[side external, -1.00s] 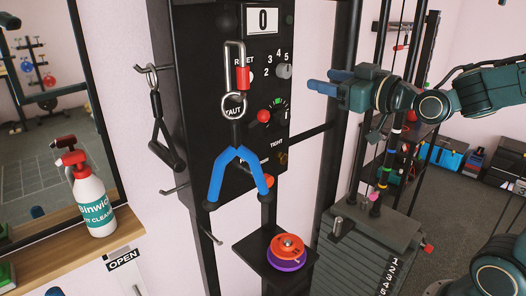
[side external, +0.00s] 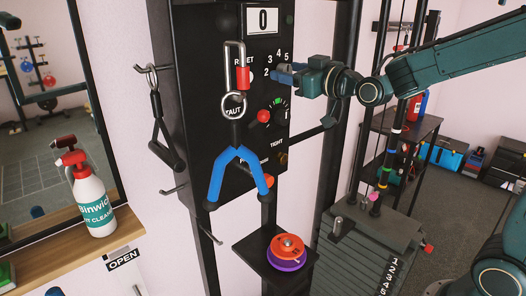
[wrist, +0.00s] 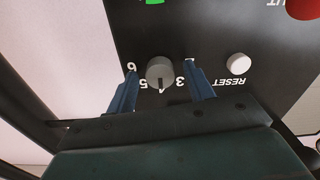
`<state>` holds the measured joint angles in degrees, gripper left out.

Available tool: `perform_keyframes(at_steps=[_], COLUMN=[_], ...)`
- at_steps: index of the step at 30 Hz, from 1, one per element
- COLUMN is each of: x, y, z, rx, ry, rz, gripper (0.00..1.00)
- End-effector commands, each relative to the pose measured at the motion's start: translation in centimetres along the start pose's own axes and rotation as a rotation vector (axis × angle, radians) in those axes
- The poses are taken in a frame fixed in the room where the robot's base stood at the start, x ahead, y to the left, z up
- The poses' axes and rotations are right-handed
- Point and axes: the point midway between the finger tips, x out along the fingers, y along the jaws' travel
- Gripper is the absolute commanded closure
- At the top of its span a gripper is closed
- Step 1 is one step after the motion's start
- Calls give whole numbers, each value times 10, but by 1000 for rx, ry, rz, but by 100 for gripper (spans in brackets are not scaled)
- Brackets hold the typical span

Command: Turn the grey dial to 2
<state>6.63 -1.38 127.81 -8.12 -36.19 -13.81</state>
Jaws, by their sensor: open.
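The grey dial (wrist: 160,72) is on the black panel in the wrist view, which shows the panel upside down. Its dark mark points down in that picture, between the printed 5 and 3. My gripper (wrist: 161,74) is open, with one blue finger on each side of the dial and a gap to it on both sides. I cannot tell how deep the fingertips reach. In the side view my gripper (side external: 275,74) is at the panel beside the printed 2 and covers the dial.
The black panel (side external: 205,85) also has a display reading 0, a red-ended selector (side external: 264,116) below my gripper and a white reset button (wrist: 238,63). A carabiner (side external: 235,65) with a blue rope handle (side external: 222,172) hangs in front. Weight plates (side external: 287,247) lie on a low shelf.

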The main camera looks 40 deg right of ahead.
Motion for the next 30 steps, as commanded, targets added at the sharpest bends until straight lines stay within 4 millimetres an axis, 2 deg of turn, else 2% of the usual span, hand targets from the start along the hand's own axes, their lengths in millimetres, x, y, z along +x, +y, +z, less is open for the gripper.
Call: perform_keyframes(at_steps=[13,20,30], x=[6,6,6], y=[0,0,0], z=[0,0,0], rx=[0,0,-27], ry=[0,0,0], rz=[0,0,0], gripper=[48,92,92])
